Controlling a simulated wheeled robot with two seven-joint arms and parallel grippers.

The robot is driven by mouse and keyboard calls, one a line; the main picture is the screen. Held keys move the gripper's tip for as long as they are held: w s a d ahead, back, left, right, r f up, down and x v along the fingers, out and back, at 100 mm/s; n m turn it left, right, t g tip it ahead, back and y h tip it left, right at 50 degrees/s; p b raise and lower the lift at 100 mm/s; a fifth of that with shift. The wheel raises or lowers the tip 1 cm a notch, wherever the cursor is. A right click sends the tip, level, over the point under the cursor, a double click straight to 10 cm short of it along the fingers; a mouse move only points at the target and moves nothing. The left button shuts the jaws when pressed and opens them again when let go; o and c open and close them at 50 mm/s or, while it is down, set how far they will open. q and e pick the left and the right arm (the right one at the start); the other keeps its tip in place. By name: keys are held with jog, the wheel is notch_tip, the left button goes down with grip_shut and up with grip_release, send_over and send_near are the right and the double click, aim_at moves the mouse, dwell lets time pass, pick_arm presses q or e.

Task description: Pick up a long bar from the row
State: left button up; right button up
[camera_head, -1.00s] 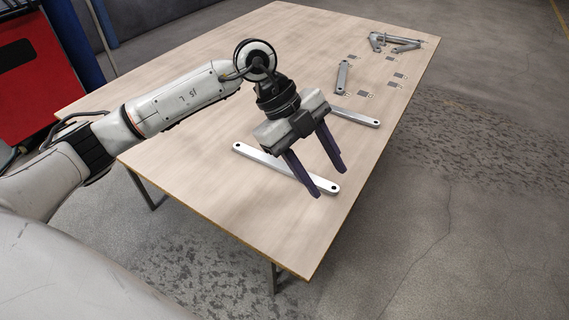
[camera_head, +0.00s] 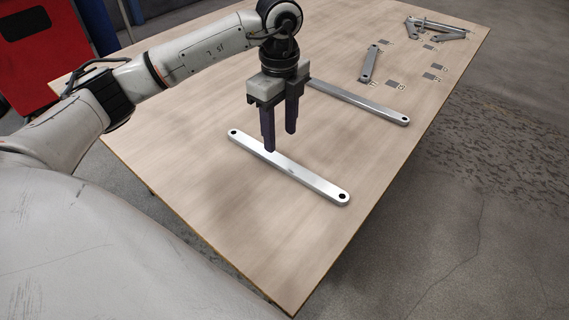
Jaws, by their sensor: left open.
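Two long silver bars with a hole at each end lie flat on the wooden table. The nearer long bar (camera_head: 305,178) runs from centre left to lower right. The farther long bar (camera_head: 365,102) lies behind it, its left end hidden by my gripper. My left gripper (camera_head: 281,142) points down with its two dark fingers apart and empty. Its fingertips appear over the nearer bar, left of its middle; I cannot tell the exact height. My right gripper is not in view.
On the wooden table (camera_head: 190,145) a shorter grey bar (camera_head: 370,63) lies farther back, near several small square plates (camera_head: 396,85). A bracket assembly (camera_head: 438,28) lies at the far right corner. A red cabinet (camera_head: 35,50) stands at left. The near table area is clear.

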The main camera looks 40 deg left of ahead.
aim_at(280, 160)
pick_arm(q)
jog(key=f, duration=0.8)
jog(key=shift+w+a+b, duration=0.2)
jog(key=shift+a+b, duration=0.1)
jog(key=shift+b, duration=0.05)
grip_shut()
